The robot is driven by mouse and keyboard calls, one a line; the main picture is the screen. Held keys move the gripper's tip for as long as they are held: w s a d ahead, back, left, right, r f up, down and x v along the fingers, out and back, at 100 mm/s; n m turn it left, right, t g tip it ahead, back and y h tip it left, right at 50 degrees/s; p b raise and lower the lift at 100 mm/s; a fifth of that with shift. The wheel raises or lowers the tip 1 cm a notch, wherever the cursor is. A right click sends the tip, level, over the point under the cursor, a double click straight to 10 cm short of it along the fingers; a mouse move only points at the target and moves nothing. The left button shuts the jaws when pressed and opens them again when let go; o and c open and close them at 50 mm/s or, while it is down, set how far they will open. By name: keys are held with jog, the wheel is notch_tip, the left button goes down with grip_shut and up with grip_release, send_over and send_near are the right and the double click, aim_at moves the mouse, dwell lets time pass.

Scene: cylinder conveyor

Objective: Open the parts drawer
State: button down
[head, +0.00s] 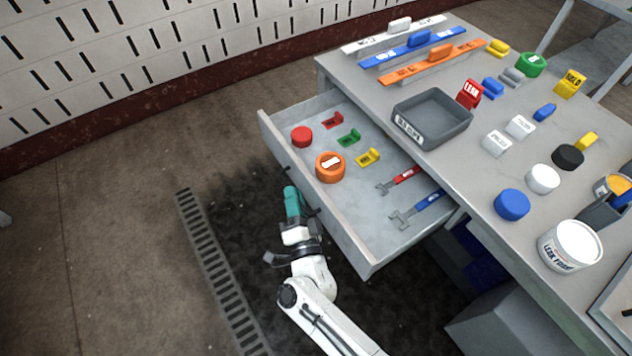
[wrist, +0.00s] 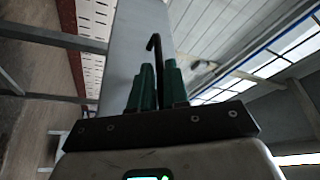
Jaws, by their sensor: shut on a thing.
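The grey parts drawer (head: 338,232) is pulled well out of the workbench in the head view, with its inside showing. Its dark handle (head: 286,169) is on the front panel; my fingers hide part of it. My gripper (head: 291,192), with teal fingers, is at the middle of the drawer front. In the wrist view my gripper (wrist: 155,88) is shut on the black bent handle (wrist: 153,45), which rises between the fingers. The drawer front (wrist: 132,40) stands close behind it.
The drawer holds a red cap (head: 302,136), an orange cap (head: 330,167), small coloured clips and two wrenches. The bench top (head: 460,185) carries a grey tray (head: 455,135), a white tub (head: 570,246) and several small parts. Floor left of the drawer is clear around a grate (head: 215,260).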

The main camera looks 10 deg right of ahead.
jog(key=s+a, duration=0.2)
jog(key=a, duration=0.4)
jog(key=c, duration=1.5)
grip_release()
jog(key=shift+s, duration=0.1)
jog(key=v, duration=1)
jog(key=shift+s+d+f, duration=0.1)
jog(key=shift+s, duration=0.2)
